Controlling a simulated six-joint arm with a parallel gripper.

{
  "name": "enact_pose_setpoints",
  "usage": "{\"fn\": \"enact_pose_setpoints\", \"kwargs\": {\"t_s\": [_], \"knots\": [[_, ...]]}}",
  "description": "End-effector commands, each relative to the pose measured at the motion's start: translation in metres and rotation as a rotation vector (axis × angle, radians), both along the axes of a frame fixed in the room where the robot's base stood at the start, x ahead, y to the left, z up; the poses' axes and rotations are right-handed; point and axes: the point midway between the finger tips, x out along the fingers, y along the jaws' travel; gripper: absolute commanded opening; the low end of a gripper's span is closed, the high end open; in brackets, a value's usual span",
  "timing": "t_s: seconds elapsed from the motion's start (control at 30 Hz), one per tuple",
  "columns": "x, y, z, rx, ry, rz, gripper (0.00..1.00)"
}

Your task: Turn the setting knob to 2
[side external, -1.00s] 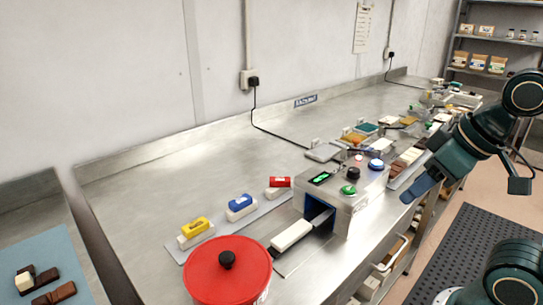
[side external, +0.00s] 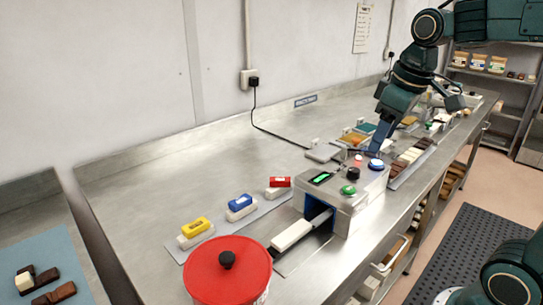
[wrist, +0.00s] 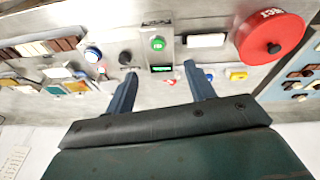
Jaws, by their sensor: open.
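The setting knob (side external: 353,173) is a black round knob on top of the grey machine (side external: 345,208), between a green button (side external: 348,189) and a blue button (side external: 376,163). In the wrist view the knob (wrist: 125,58) shows just beyond the left fingertip. My gripper (side external: 375,147) is above the machine's far side, fingers pointing down, with the blue button near the tips in the picture. In the wrist view my gripper (wrist: 161,72) is open and empty, its fingers wide apart. The knob's pointer and scale are too small to read.
A green-lit display (side external: 321,178) is on the machine. A large red lid (side external: 228,272) stands at the front. Yellow (side external: 196,226), blue (side external: 240,202) and red (side external: 279,182) stamps stand to the left. Several trays line the bench behind. The bench's back left is clear.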

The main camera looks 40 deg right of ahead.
Motion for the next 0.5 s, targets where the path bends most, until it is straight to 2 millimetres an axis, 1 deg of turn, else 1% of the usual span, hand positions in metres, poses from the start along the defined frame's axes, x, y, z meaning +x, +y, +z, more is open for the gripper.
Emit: {"fn": "enact_pose_setpoints", "kwargs": {"t_s": [0.03, 0.1, 0.33, 0.5], "knots": [[0.01, -0.008, 0.0, -0.002, 0.021, 0.005, 0.54], [0.023, -0.017, 0.001, -0.005, 0.048, 0.017, 0.54], [0.06, -0.052, -0.004, -0.004, 0.133, 0.059, 0.54], [0.085, -0.08, -0.013, 0.007, 0.194, 0.091, 0.54]]}}
